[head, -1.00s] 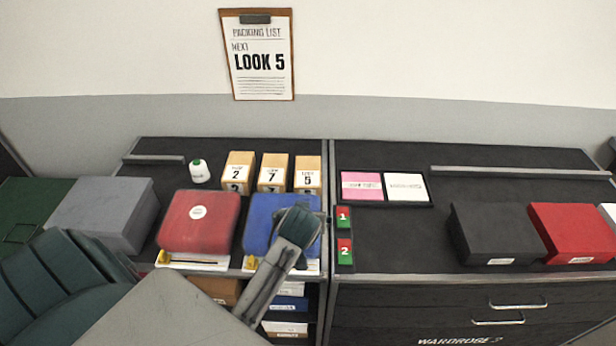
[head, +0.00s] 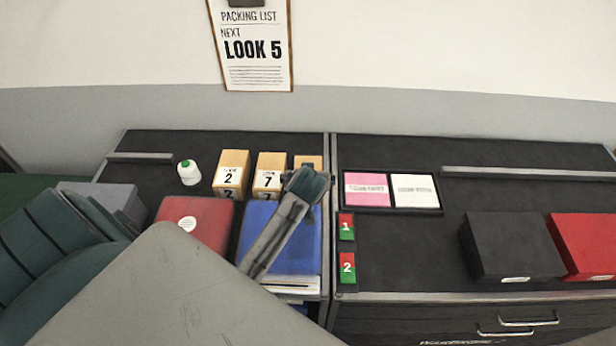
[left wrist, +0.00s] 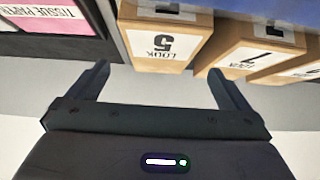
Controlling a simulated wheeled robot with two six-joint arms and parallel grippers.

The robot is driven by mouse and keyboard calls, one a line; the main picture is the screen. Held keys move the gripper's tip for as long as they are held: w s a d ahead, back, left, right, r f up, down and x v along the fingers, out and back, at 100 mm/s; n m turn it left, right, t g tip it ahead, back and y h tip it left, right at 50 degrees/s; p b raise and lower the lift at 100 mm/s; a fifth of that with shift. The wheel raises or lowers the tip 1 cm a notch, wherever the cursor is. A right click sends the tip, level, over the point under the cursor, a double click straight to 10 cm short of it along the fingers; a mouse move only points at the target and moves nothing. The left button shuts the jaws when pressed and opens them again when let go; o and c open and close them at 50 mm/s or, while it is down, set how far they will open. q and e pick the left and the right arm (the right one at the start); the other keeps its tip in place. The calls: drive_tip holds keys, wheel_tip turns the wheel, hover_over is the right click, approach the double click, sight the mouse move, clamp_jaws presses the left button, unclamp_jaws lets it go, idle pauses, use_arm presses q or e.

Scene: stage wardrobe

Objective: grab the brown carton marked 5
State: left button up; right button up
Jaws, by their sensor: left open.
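The brown carton marked 5 (head: 308,161) stands at the right end of a row of three cartons at the back of the left worktop. In the head view my left gripper (head: 306,184) is in front of it and hides most of its face. In the left wrist view the carton (left wrist: 160,48) appears upside down, with its 5 label readable. My left gripper (left wrist: 158,68) is open there. Its fingers point toward the carton, one to each side of it in the picture, with nothing held. Contact cannot be told. My right gripper is not in view.
The carton marked 7 (head: 270,174) is close beside it, then the carton marked 2 (head: 231,173) and a white bottle (head: 189,172). A blue box (head: 262,225) and a red box (head: 196,222) lie in front. Paper pads (head: 391,190) sit on the right.

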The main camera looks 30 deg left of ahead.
use_arm(q)
drive_tip(key=shift+w+a+f, duration=0.25)
drive_tip(key=shift+w+f, duration=0.05)
drive_tip(key=shift+f, duration=0.1)
drive_tip(key=shift+w+a+f+p, duration=0.15)
drive_tip(key=shift+w+p, duration=0.1)
drive_tip(key=shift+p, duration=0.05)
drive_tip(key=p+x, duration=0.2)
drive_tip(key=x, duration=0.2)
drive_tip(key=shift+w+a+f, duration=0.1)
drive_tip(key=shift+w+f, duration=0.05)
drive_tip(key=shift+w, duration=0.05)
drive_tip(key=shift+w+a+f, duration=0.1)
drive_tip(key=shift+f, duration=0.15)
drive_tip(key=c, duration=1.2)
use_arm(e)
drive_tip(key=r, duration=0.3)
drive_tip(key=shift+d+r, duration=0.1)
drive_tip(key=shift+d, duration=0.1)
